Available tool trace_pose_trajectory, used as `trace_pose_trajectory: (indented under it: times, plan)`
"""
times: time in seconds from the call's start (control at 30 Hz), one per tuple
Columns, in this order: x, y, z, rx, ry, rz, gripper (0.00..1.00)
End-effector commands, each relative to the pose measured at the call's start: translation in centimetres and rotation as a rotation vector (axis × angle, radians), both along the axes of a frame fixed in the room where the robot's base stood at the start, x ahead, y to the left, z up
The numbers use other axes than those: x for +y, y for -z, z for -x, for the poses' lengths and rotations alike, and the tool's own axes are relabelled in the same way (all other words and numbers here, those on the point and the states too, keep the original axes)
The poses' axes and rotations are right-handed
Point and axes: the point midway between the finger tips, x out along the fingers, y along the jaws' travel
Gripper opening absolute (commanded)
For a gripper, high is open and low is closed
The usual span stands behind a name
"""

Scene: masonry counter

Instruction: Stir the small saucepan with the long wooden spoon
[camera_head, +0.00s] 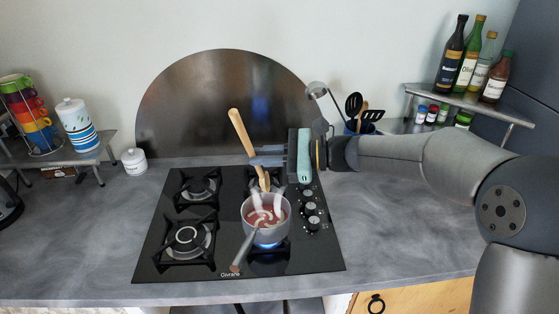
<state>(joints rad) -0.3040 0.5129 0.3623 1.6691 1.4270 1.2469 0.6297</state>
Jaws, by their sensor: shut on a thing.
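The small saucepan (248,228) stands on the front right burner of the black hob, its handle pointing toward the front left. Reddish contents with pale streaks show inside it. My gripper (262,155) is above and behind the pan, reaching in from the right. It is shut on the long wooden spoon (240,131), around the middle of its length. The spoon's top end leans up to the left, and its lower part (265,182) slants down to the pan's back rim. I cannot tell how deep its tip sits in the contents.
A blue flame (271,246) shows under the pan. The other burners, such as the front left one (189,236), are empty. Knobs (312,208) line the hob's right side. A utensil pot (361,127) stands behind my arm. The counter (400,220) to the right is clear.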

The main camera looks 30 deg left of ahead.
Motion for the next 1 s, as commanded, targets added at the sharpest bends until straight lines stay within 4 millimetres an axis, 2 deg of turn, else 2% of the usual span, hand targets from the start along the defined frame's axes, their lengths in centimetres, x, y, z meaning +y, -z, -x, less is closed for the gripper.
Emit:
trace_pose_trajectory:
  times: [0.83, 1.0]
  plan:
    - [-0.4, 5.2, 3.2, -0.002, -0.003, 0.001, 0.00]
    - [-0.3, 6.4, 2.5, 0.000, -0.002, 0.001, 0.00]
